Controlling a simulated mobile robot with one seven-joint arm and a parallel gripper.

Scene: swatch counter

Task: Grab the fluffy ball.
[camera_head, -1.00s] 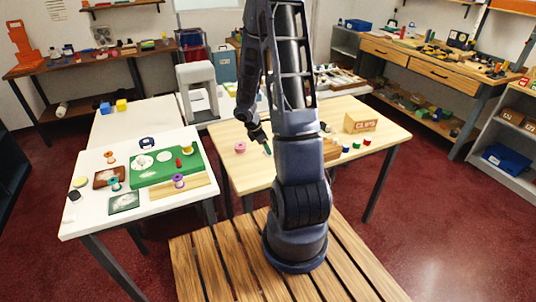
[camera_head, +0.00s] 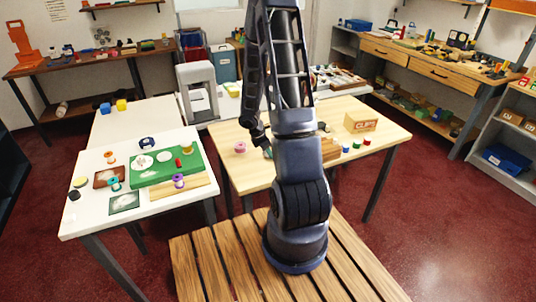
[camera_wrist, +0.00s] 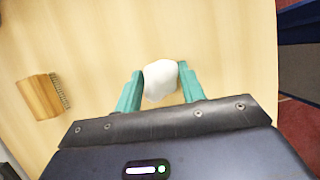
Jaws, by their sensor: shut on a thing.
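The fluffy ball (camera_wrist: 160,81) shows as a white, rounded, slightly lumpy thing in the wrist view, over the light wooden table. My gripper (camera_wrist: 160,84) has its two teal fingers on either side of it, shut on it. In the head view my gripper (camera_head: 267,153) is low over the near left part of the wooden table, mostly behind my arm. The ball cannot be made out in the head view. Whether it still touches the table is unclear.
A wooden brush (camera_wrist: 41,97) lies on the table left of my gripper in the wrist view. A pink spool (camera_head: 240,147) stands left of my gripper. A box marked CLIPS (camera_head: 361,122) and several small coloured spools are on the right. A white table (camera_head: 88,222) stands at left.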

